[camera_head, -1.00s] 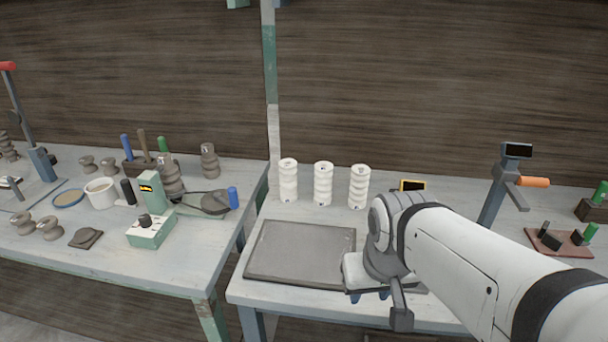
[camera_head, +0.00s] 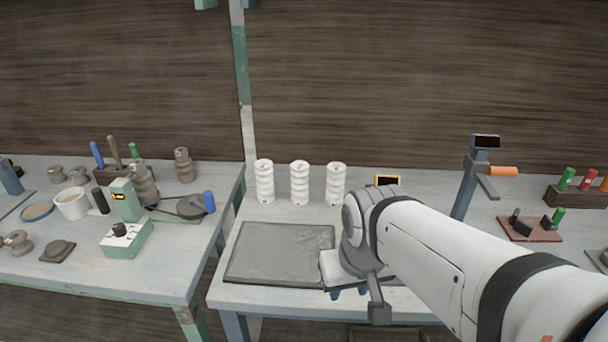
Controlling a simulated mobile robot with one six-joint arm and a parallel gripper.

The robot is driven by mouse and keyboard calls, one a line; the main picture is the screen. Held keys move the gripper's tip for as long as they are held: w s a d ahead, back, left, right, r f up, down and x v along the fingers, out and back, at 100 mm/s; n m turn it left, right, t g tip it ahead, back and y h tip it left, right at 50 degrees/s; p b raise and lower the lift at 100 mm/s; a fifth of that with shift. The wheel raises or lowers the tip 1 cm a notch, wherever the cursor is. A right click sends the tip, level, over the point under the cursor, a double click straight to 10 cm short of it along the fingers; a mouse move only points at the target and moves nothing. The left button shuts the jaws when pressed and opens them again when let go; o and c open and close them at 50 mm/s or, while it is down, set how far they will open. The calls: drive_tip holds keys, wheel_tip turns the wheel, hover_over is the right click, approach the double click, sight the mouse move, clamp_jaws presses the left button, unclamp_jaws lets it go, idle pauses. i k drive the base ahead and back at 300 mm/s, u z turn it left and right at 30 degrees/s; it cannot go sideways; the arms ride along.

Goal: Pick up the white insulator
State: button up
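Three white ribbed insulators stand upright in a row at the back of the right-hand table: the left one (camera_head: 264,182), the middle one (camera_head: 299,183) and the right one (camera_head: 335,184). My gripper (camera_head: 350,292) is at the end of my arm, in front of the row and over the right part of the grey tray.
A flat grey tray (camera_head: 275,252) lies on the right table before the insulators. A small yellow-framed display (camera_head: 387,181) is behind my wrist. The left table holds brown insulators (camera_head: 184,165) and a green device (camera_head: 126,238).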

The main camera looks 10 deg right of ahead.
sight(336, 172)
drive_tip(key=k, duration=1.3)
drive_tip(key=u, duration=0.25)
drive_tip(key=i, duration=1.8)
drive_tip(key=z, duration=0.75)
